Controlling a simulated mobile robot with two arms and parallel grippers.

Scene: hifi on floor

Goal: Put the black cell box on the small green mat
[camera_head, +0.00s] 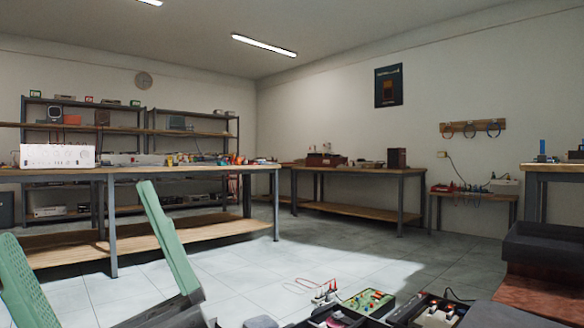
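I cannot make out the black cell box or the small green mat for certain in the head view. A dark box-like tray (545,246) stands at the right edge, and I cannot tell what it is. My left gripper (78,213) is large and close at the lower left, with two green fingers spread wide apart. Nothing shows between the fingers. My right gripper is not in view.
A long workbench (195,172) with equipment and a white instrument (57,156) crosses the left. Another bench (350,169) stands behind. Dark trays with parts and a green panel with knobs (368,302) lie at bottom centre. Tiled floor (330,258) is clear between.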

